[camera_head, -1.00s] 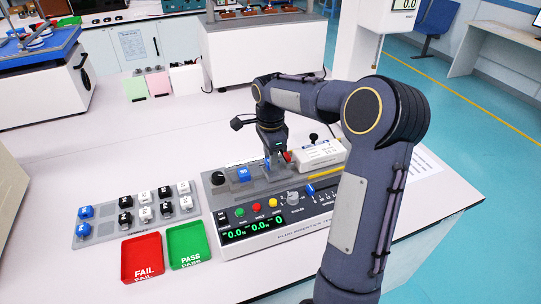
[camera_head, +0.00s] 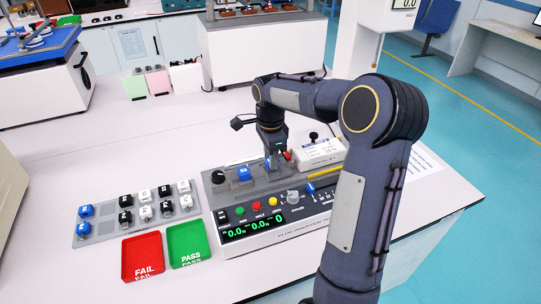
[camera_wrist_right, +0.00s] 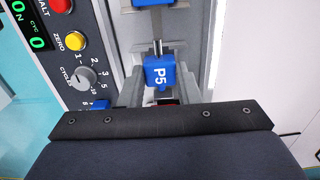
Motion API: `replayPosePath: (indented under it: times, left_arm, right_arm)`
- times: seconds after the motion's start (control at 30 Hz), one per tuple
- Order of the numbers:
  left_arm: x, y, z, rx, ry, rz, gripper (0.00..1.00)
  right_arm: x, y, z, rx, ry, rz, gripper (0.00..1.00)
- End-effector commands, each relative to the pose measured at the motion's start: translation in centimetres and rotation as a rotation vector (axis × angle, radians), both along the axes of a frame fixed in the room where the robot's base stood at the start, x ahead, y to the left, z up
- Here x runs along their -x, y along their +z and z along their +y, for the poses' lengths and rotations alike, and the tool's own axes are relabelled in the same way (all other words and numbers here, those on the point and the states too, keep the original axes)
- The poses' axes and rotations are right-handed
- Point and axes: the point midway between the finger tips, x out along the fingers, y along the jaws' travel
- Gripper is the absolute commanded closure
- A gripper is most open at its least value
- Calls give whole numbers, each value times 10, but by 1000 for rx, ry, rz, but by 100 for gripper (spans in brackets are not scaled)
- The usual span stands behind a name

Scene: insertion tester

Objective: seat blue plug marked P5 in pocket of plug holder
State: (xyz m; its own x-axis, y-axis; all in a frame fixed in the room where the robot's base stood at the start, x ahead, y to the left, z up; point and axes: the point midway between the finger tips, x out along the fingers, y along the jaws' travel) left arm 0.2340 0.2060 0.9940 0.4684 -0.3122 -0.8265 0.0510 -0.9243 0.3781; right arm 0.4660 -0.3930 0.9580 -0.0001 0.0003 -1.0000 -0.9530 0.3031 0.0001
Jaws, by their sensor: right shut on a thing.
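The blue plug marked P5 (camera_wrist_right: 157,73) is between the grey fingers of my right gripper (camera_wrist_right: 158,92) in the right wrist view. Its metal prongs point toward a blue socket block (camera_wrist_right: 150,3) at the top edge. In the head view the right gripper (camera_head: 273,163) is low over the tester bed, just right of that blue block (camera_head: 243,174), and only a sliver of the plug shows. The plug holder appears to be the grey part around the plug (camera_wrist_right: 173,45); its pocket is mostly hidden, so I cannot tell whether the plug is seated. The left gripper is out of view.
The tester's control panel (camera_head: 290,223) is in front of the bed. A grey rack (camera_head: 103,230) with several plugs, a red FAIL tray (camera_head: 142,252) and a green PASS tray (camera_head: 187,240) lie at the left.

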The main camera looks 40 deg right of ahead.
Motion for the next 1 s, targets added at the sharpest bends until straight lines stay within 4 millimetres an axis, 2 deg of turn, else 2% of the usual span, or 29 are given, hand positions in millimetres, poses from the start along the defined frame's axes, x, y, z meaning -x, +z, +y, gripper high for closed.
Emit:
replayPosePath:
  times: [1.0]
  left_arm:
    - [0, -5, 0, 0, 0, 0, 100]
  right_arm:
    - [0, -11, 0, 0, 1, -1, 90]
